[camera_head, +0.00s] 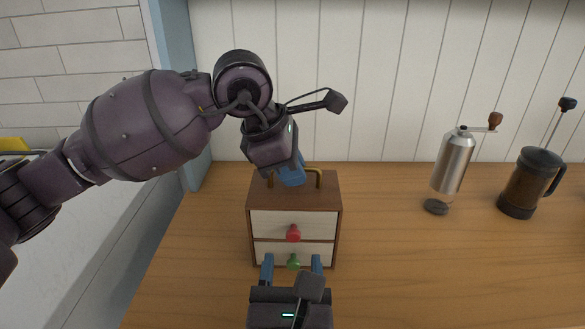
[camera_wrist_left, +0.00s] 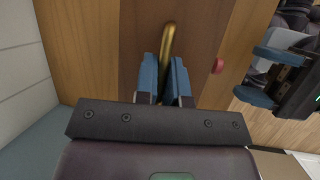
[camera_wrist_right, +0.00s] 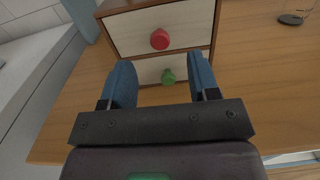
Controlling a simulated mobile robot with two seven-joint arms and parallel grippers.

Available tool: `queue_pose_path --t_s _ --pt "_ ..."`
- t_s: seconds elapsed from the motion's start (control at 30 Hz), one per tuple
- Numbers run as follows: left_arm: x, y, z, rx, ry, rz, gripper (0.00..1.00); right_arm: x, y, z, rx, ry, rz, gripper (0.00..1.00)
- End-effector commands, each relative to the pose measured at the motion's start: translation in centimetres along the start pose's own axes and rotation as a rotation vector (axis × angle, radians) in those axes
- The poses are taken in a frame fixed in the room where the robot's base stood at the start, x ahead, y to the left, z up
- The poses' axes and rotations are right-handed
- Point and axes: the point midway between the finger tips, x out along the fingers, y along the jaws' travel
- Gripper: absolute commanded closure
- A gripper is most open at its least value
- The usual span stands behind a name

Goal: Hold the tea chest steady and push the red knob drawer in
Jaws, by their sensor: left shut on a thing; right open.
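The tea chest (camera_head: 330,190) is a brown wooden box with two pale drawers and a brass handle (camera_head: 319,178) on top. The upper drawer has a red knob (camera_head: 293,233); the lower has a green knob (camera_head: 293,262). I cannot tell whether either drawer stands slightly out. My left gripper (camera_head: 292,177) is shut on the brass handle, which also shows between its fingers in the left wrist view (camera_wrist_left: 168,45). My right gripper (camera_head: 291,262) is open and empty in front of the chest, low, its fingers on either side of the green knob; the red knob (camera_wrist_right: 160,40) is above them.
A steel grinder (camera_head: 453,165) and a dark French press (camera_head: 530,183) stand on the wooden counter (camera_head: 400,270) to the right. The counter between them and the chest is clear. The counter's left edge is near the chest, and a panelled wall is behind.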

Motion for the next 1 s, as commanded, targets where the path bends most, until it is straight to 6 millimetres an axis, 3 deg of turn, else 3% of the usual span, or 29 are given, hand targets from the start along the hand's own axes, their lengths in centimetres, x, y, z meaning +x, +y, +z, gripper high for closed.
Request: queue_pose_path --t_s 0.07,0.1,0.27,0.67,1.0 --pt "0.8 -0.3 -0.4 -0.002 0.009 -0.017 1.00 0.0 0.0 -0.3 0.000 0.004 0.000 0.45" --pt "0.8 -0.3 -0.4 -0.002 0.009 -0.017 0.84 0.0 0.0 -0.3 0.000 0.004 0.000 0.45" --pt "0.7 -0.3 -0.3 -0.002 0.007 -0.015 0.60 0.0 0.0 -0.3 0.000 0.004 0.000 0.45" --pt "-0.3 -0.2 -0.3 -0.002 0.007 -0.010 0.60 0.0 0.0 -0.3 0.000 0.004 0.000 0.45" --pt "-6.9 -0.1 -0.1 0.000 0.003 0.000 0.60 0.0 0.0 -0.1 0.000 0.001 0.000 0.45"
